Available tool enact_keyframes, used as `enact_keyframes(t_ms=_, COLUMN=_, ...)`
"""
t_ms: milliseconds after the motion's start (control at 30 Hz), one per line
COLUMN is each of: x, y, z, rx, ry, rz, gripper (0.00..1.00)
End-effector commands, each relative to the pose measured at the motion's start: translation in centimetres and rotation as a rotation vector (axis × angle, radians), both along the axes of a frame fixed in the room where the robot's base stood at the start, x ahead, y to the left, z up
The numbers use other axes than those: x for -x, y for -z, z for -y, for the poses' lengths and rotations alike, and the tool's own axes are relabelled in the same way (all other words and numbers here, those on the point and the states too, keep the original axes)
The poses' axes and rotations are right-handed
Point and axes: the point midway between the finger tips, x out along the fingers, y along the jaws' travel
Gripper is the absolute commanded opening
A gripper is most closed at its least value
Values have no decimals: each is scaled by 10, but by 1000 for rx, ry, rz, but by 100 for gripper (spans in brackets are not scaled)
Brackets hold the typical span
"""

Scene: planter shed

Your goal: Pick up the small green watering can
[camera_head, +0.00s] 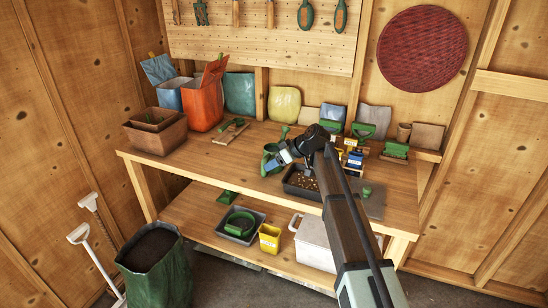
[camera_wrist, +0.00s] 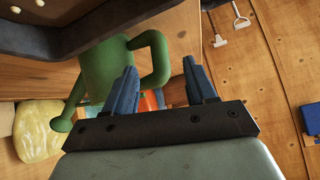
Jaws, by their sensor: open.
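The small green watering can (camera_head: 268,158) stands on the workbench, left of the dark tray, partly behind my gripper. In the wrist view its green body (camera_wrist: 105,68) is at the upper left, its spout with a round rose points down left, and its looped handle is on the right. My gripper (camera_head: 277,163) is beside the can, at its right in the head view. In the wrist view the blue fingers (camera_wrist: 160,66) are apart and empty. The handle appears in the gap between them; I cannot tell if it lies between the tips in depth.
A dark tray of soil (camera_head: 298,184) is under my wrist. Terracotta planters (camera_head: 157,140) and an orange sack (camera_head: 203,104) stand at the left. Small boxes (camera_head: 353,162) stand on the right.

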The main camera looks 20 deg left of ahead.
Motion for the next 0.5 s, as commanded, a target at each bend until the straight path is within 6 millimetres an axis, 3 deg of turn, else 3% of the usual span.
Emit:
enact_keyframes(t_ms=300, x=-4, y=25, z=-30, rx=0, ry=-1, rz=-2, gripper=56)
enact_keyframes(t_ms=500, x=-3, y=31, z=-36, rx=0, ry=0, rz=0, gripper=56)
